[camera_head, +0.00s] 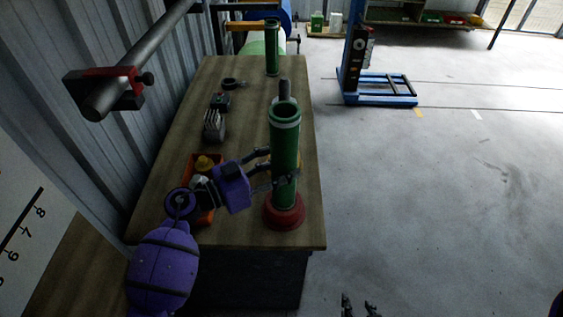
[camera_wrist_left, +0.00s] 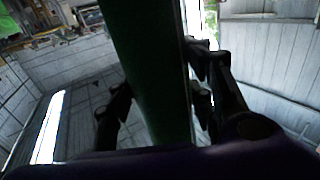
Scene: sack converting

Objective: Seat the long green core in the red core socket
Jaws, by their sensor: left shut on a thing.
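The long green core (camera_head: 285,140), with pale bands near its top, stands upright at the near right of the bench. Its lower end meets the red core socket (camera_head: 284,219); I cannot tell how deep it sits. My left gripper (camera_head: 275,170) reaches in from the left and is shut on the core's lower half. In the left wrist view the core (camera_wrist_left: 150,70) runs between the dark fingers (camera_wrist_left: 155,105). My right gripper (camera_head: 360,306) shows only its two fingertips at the bottom edge, apart and empty, away from the bench.
Another green core (camera_head: 272,50) stands at the far end. A blue stand (camera_head: 378,98) is on the floor; the floor at right is clear.

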